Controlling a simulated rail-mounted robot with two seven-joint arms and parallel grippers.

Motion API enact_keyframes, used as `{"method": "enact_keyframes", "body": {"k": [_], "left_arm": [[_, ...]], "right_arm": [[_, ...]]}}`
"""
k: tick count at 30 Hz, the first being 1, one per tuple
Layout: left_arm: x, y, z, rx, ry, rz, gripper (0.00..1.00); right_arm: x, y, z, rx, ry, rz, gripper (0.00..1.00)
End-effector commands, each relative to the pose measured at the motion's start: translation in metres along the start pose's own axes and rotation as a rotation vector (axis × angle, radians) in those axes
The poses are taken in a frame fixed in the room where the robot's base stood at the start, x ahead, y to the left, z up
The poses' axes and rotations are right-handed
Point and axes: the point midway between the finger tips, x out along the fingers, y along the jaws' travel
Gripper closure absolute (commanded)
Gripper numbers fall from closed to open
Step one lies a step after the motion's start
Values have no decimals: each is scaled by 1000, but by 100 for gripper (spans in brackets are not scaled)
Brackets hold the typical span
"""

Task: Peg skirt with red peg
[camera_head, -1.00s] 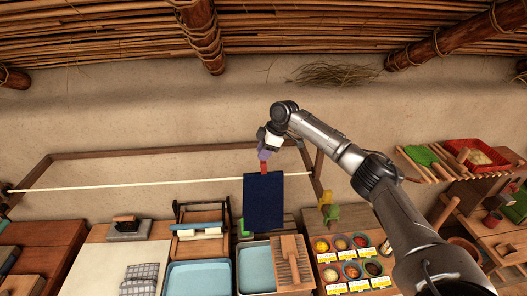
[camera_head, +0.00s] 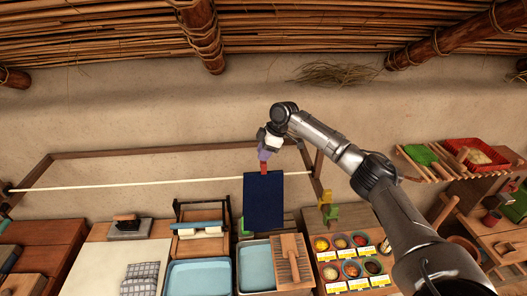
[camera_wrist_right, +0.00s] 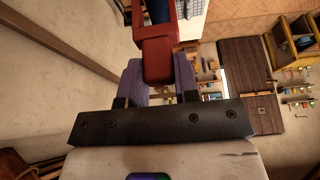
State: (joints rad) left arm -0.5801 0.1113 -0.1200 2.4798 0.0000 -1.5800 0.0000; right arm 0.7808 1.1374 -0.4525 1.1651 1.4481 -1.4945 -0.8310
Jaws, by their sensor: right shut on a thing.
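The dark blue skirt (camera_head: 263,203) hangs upright by its top edge at the white line (camera_head: 130,184) in the head view. The red peg (camera_head: 264,168) sits at the middle of the skirt's top edge, level with the line. My right gripper (camera_head: 264,155), with purple fingers, is just above, shut on the red peg. In the right wrist view the red peg (camera_wrist_right: 157,55) is between the purple fingers, with a bit of dark blue cloth (camera_wrist_right: 158,10) beyond it. Whether the peg's jaws grip the line is too small to tell. My left gripper is not in view.
Below the skirt stand blue basins (camera_head: 200,277) and a wooden washboard (camera_head: 293,262). Colour bowls (camera_head: 340,242) are to the right. A slatted shelf with a red tray (camera_head: 475,153) is at the far right. The line is bare left of the skirt.

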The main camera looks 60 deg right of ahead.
Motion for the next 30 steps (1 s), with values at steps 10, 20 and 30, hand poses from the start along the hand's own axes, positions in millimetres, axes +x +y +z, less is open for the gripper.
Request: {"method": "enact_keyframes", "body": {"k": [10, 20, 30], "left_arm": [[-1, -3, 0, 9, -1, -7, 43], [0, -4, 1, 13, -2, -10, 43], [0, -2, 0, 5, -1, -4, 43]], "right_arm": [[2, 0, 1, 0, 0, 0, 94], [3, 0, 1, 0, 0, 0, 94], [10, 0, 4, 0, 0, -1, 94]]}}
